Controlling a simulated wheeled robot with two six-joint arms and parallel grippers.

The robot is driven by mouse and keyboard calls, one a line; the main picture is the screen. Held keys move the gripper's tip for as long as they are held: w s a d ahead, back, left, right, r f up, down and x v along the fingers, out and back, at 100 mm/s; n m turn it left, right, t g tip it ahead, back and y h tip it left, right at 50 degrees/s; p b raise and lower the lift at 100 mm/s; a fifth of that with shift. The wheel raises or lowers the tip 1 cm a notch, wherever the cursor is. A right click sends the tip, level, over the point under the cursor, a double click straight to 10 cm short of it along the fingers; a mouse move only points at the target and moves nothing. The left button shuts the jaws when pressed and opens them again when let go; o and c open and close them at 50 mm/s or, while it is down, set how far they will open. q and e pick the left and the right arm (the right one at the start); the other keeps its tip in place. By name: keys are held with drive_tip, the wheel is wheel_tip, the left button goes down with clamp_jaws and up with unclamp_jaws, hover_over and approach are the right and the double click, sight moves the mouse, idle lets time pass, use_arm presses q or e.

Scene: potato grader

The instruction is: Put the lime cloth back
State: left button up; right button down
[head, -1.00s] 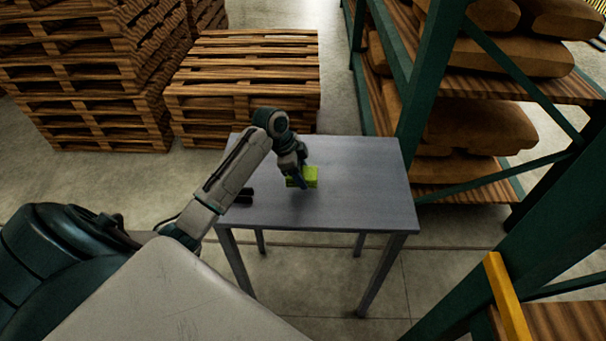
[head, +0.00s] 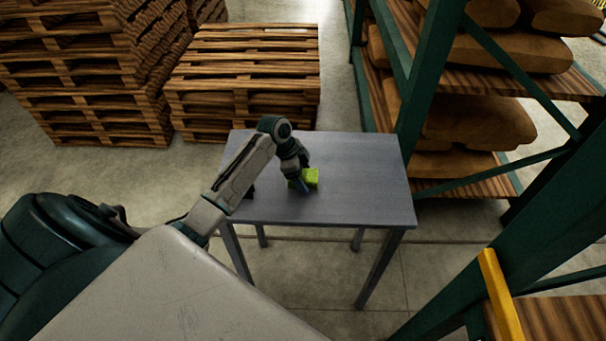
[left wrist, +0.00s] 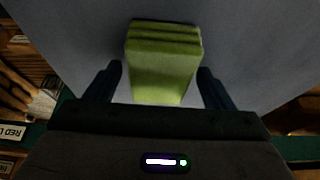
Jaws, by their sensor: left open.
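The lime cloth (head: 311,176) is a folded green block lying on the grey table (head: 360,195). In the left wrist view the cloth (left wrist: 164,65) shows its folded layers at the far end, and its near part lies between the two fingers. My left gripper (head: 300,187) is at the cloth, over the table. In the left wrist view my left gripper (left wrist: 158,88) is open, with a finger on each side of the cloth and a gap visible on both sides. My right gripper is not in view.
A dark object (head: 250,192) lies on the table, partly hidden behind my left arm. Wooden pallets (head: 245,75) stand behind the table. A green-framed rack (head: 420,95) with brown sacks (head: 475,125) stands to the right. The table's right half is clear.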

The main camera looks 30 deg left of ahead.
use_arm(q)
drive_tip(key=b+v, duration=0.3)
drive_tip(key=v, duration=0.9)
drive_tip(key=shift+b, duration=0.4)
drive_tip(key=shift+d, duration=0.1)
